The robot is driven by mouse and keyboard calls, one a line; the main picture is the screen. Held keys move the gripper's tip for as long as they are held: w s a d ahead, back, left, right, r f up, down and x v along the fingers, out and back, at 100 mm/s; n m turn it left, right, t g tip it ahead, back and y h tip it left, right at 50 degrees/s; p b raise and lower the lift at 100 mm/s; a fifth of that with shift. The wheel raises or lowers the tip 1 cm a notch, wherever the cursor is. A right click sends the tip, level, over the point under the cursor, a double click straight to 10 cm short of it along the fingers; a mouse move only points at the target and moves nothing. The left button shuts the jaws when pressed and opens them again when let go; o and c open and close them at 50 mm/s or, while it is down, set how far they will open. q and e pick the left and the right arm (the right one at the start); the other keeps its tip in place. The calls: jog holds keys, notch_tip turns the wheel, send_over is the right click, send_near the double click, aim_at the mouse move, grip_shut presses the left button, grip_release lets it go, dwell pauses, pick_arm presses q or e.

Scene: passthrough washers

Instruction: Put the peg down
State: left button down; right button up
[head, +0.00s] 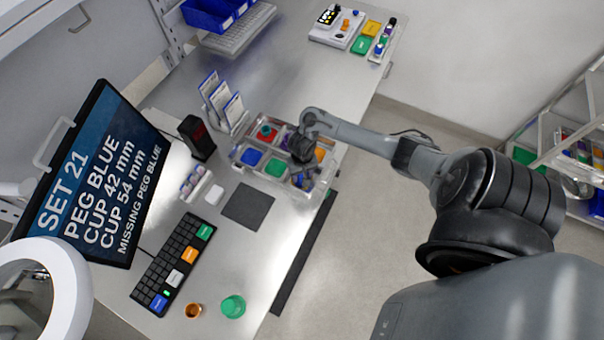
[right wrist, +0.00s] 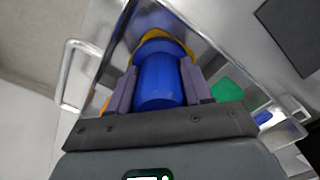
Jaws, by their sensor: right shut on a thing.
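My right gripper (head: 303,153) is over the near right part of a clear, divided tray (head: 236,156) in the head view. In the right wrist view, its fingers (right wrist: 160,88) are shut on a blue peg (right wrist: 160,78), a smooth cylinder. An orange-yellow object (right wrist: 157,35) shows around or behind the peg's far end. The peg's lower end is hidden, so I cannot tell whether it touches the tray. The screen (head: 85,185) reads SET 21, PEG BLUE, CUP 42 mm, CUP 54 mm, MISSING PEG BLUE. My left gripper is out of view.
The tray holds red, blue, green and orange pieces. A dark mat (head: 247,205) lies beside it. A keyboard (head: 173,262), an orange cup (head: 193,310) and a green cup (head: 232,306) are nearer. A black box (head: 197,137) and card holders (head: 222,102) stand behind the tray.

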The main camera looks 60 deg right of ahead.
jog(key=shift+f, duration=0.1)
jog(key=o, duration=1)
jog(key=shift+o, duration=0.3)
